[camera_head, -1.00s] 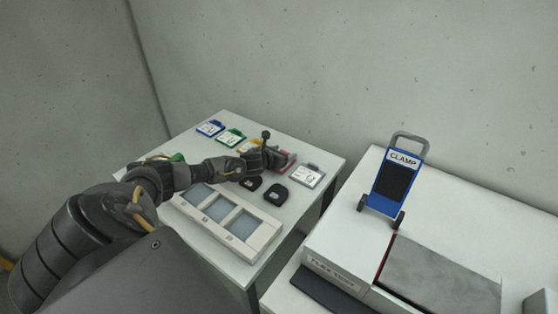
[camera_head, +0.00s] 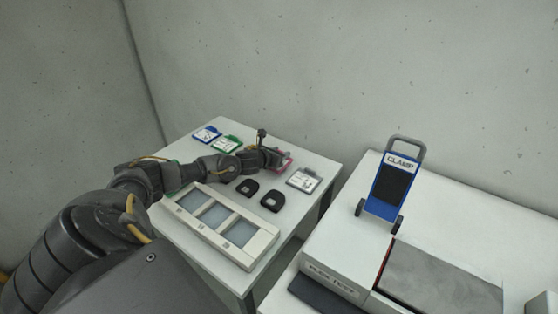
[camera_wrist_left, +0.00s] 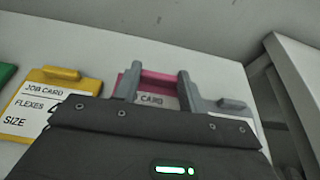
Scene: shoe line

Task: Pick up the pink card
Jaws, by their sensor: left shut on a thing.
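The pink card (camera_head: 286,164) is at the tip of my left gripper (camera_head: 274,157), over the far part of the small white table, mostly hidden by the gripper in the head view. In the left wrist view, the pink card's raised tab (camera_wrist_left: 158,80) lies between the two grey fingers of the left gripper (camera_wrist_left: 158,88), which are shut on it. Part of its white label with "CARD" shows. Whether the card is clear of the table I cannot tell. My right gripper is in neither view.
A yellow job card (camera_wrist_left: 40,100) lies left of the pink one; a grey-white card (camera_head: 303,180) lies to its right. Blue (camera_head: 207,134) and green (camera_head: 227,144) cards lie farther left. Two black pieces (camera_head: 272,201) and a three-window tray (camera_head: 246,256) are nearer. A CLAMP sign (camera_head: 390,188) stands right.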

